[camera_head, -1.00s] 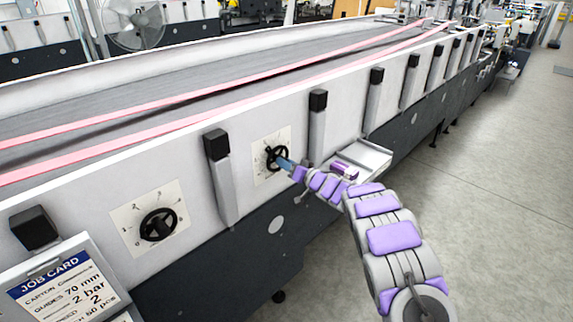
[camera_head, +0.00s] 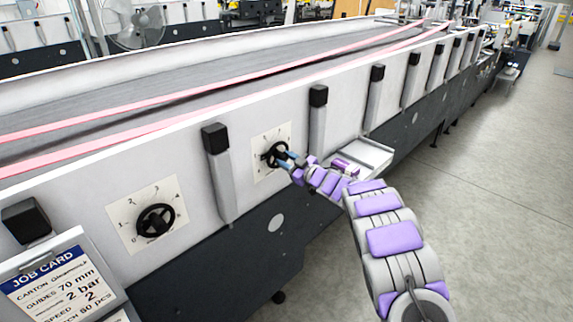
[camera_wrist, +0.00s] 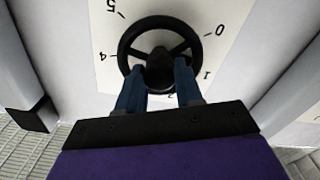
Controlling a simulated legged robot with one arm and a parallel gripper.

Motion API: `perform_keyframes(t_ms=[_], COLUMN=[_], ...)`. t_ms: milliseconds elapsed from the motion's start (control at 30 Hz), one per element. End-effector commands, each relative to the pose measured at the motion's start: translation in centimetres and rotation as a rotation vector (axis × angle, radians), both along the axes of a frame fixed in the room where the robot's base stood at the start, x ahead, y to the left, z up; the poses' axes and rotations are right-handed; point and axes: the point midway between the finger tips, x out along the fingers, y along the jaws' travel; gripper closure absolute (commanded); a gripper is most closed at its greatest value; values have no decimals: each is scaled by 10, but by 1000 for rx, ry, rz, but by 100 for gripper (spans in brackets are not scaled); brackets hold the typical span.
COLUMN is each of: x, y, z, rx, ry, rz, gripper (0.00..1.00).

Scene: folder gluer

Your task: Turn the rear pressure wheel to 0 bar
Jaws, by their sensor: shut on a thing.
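The farther black pressure wheel (camera_head: 274,154) sits on a white dial plate on the machine's side. It also shows in the wrist view (camera_wrist: 160,50), where the dial appears upside down with 0 at upper right, 1 and 2 lower right, and 4 and 5 at left. My gripper (camera_head: 284,157) is at this wheel. In the wrist view its two blue fingers (camera_wrist: 161,78) stand on either side of the dark hub, shut on the wheel. I cannot make out which number the wheel points to. The fingers and palm hide part of the lower dial.
A nearer black wheel (camera_head: 155,220) has its own numbered dial. A job card (camera_head: 55,280) at lower left reads 2 bar. Black-capped posts (camera_head: 217,170) stand on both sides of the farther wheel. A pale tray (camera_head: 366,155) juts out beside my wrist. The floor at right is clear.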

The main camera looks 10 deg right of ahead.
Motion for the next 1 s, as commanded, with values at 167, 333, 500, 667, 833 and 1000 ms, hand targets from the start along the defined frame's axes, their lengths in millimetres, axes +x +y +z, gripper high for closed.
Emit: perform_keyframes(t_ms=[167,333,500,667,833,1000], x=[0,0,0,-1,-1,-1], y=[-1,0,0,-1,0,0], z=[-7,-8,-7,-6,-6,-6], rx=[-136,-265,-379,-467,-533,-570], ry=[-92,-185,-269,-332,-379,-406], rz=[-1,1,1,0,1,2], gripper=[95,95,95,95,95,95])
